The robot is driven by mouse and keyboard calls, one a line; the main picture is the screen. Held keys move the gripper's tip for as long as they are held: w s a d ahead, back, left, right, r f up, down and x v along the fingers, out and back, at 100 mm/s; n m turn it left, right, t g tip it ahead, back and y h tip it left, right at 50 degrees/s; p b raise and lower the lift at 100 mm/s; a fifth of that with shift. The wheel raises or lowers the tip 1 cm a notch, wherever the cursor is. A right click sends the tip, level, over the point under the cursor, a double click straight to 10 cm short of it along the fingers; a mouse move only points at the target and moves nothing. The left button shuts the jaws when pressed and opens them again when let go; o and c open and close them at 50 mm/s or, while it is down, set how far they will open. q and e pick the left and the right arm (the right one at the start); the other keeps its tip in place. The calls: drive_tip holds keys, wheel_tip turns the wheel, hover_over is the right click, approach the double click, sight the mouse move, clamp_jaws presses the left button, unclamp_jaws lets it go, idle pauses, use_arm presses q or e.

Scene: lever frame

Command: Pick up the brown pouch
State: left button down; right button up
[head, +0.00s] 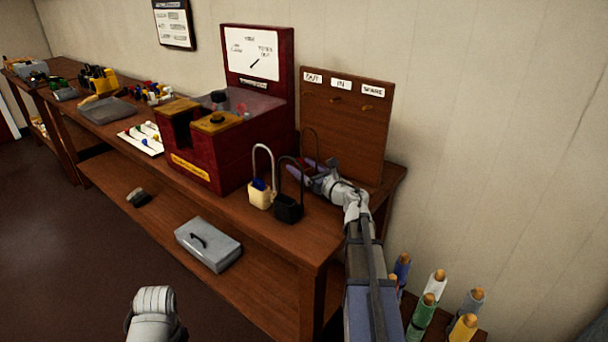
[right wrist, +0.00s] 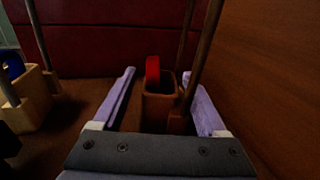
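The brown pouch (right wrist: 160,112) stands upright in the right wrist view, with a red item (right wrist: 153,72) in it and a tall handle rising from it. In the head view the pouch body is mostly hidden by my right gripper; its thin arched handle (head: 310,130) shows. My right gripper (right wrist: 165,100) is open, one purple finger on each side of the pouch. A gap shows at the left finger; whether the right finger touches the pouch cannot be told. My left gripper is not in view; only a grey part of my left arm shows at the bottom.
A cream pouch (head: 260,197) and a black pouch (head: 289,210) with tall handles stand to the left. A red box (head: 222,165) stands behind them, and a brown hook board (head: 345,125) to the right. A grey toolbox (head: 208,245) lies on the lower shelf.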

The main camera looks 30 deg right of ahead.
clamp_jaws()
idle(0.4)
drive_tip(key=shift+r, duration=0.1)
wheel_tip(320, 180, up, 4)
drive_tip(key=p, duration=0.3)
drive_tip(key=shift+f+p, duration=0.25)
drive_tip(key=shift+p, duration=0.05)
drive_tip(key=s+d, duration=0.1)
drive_tip(key=s, duration=1.1)
drive_tip(key=s+d, duration=0.1)
drive_tip(key=s, duration=0.5)
drive_tip(key=shift+d, duration=0.3)
